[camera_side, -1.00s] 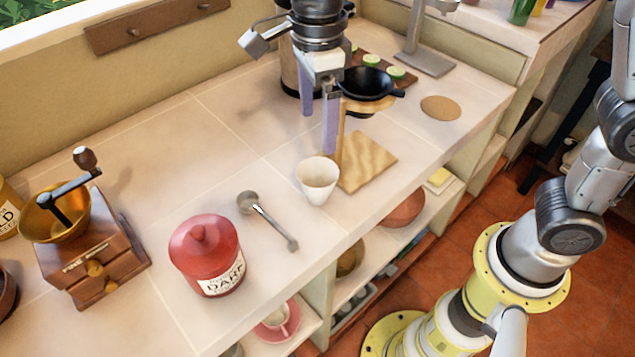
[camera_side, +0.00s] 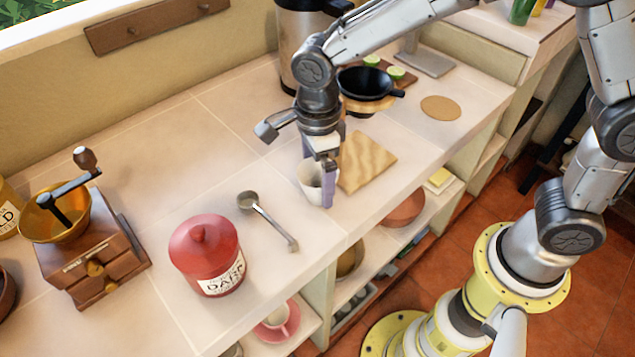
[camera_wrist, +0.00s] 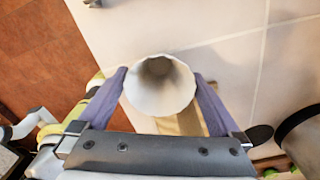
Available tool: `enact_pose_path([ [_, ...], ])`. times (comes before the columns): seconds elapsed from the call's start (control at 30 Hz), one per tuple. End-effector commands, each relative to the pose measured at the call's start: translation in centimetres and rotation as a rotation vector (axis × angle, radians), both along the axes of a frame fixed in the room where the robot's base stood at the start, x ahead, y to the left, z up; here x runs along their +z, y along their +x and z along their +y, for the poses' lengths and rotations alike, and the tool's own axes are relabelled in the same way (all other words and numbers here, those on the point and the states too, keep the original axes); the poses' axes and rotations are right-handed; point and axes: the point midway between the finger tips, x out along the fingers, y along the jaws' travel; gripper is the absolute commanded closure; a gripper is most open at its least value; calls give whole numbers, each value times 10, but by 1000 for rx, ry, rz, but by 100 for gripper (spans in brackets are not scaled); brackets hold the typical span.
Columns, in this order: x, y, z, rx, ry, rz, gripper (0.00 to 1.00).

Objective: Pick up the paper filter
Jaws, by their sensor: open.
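The paper filter (camera_side: 309,183) is a white open cone standing on the light tiled counter, just left of a wooden board. In the side view, my gripper (camera_side: 318,188) is down at the filter and partly hides it. In the wrist view, the filter (camera_wrist: 158,88) shows its round opening between the two purple fingers of my gripper (camera_wrist: 160,80). The fingers are open, one on each side of the cone. I cannot tell whether either finger touches it.
A metal scoop (camera_side: 268,222) and a red lidded jar (camera_side: 206,255) stand to the left. A wooden coffee grinder (camera_side: 92,250) is farther left. The wooden stand with a black dripper (camera_side: 366,85) is behind, near a steel pot (camera_side: 300,40). The counter's front edge is close.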

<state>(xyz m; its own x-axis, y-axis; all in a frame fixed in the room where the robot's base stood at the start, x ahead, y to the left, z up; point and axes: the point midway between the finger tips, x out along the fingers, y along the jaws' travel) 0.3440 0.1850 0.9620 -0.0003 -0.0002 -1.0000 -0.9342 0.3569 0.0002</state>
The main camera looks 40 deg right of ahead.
Motion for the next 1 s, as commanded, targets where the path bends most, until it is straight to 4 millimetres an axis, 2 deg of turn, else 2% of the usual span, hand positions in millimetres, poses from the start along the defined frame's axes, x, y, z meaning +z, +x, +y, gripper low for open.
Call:
enact_pose_path([
  [0.1, -17, -1, 0, 0, -1, 3, 0],
  [0.2, -25, 0, 0, 0, -1, 1, 0],
  [0.47, -27, 0, 0, 0, 0, 0, 0],
  [0.83, -27, 0, 0, 0, 1, 0, 65],
  [0.87, -27, 0, 0, 0, 1, 0, 68],
  [1.0, -27, 0, 0, 0, 1, 0, 69],
])
